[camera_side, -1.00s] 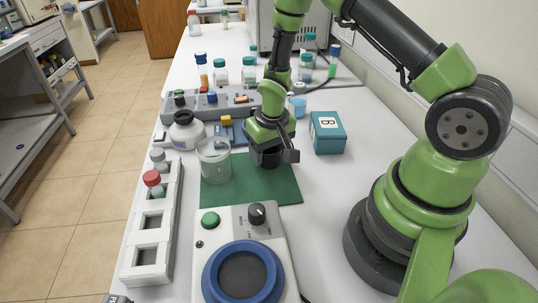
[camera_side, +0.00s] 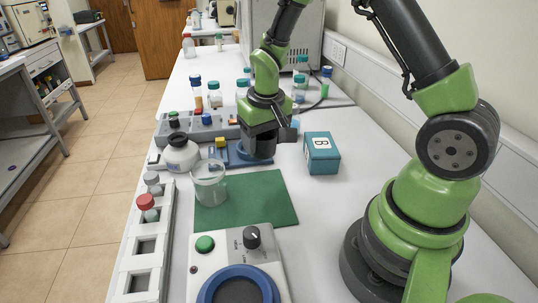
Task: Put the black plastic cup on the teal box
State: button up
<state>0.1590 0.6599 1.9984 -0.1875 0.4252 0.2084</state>
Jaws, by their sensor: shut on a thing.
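My gripper (camera_side: 270,133) is shut on the black plastic cup (camera_side: 257,146). The cup hangs upright from it, above the blue-based device behind the green mat. The fingers partly hide the cup's rim. The teal box (camera_side: 321,155), marked "B", stands on the bench to the right of the gripper and a little nearer the camera. Its top is bare, and the cup is apart from it.
A glass beaker (camera_side: 209,186) stands on the left of the green mat (camera_side: 256,207). A white flask (camera_side: 181,153) and a grey device (camera_side: 196,130) stand left of the gripper. Several capped bottles stand behind. A blue-ringed instrument (camera_side: 242,285) is in front.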

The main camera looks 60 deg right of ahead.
jog(key=s+d+r+m, duration=0.3)
jog(key=d+r+m, duration=0.1)
jog(key=d+m, duration=0.45)
jog(key=m+g, duration=0.1)
jog(key=m, duration=0.6)
send_over(322, 142)
jog(key=shift+s+a+f+h, duration=0.15)
jog(key=shift+f+h, duration=0.25)
jog(key=shift+f, duration=3.2)
jog(key=o, duration=0.9)
jog(key=shift+f, duration=0.1)
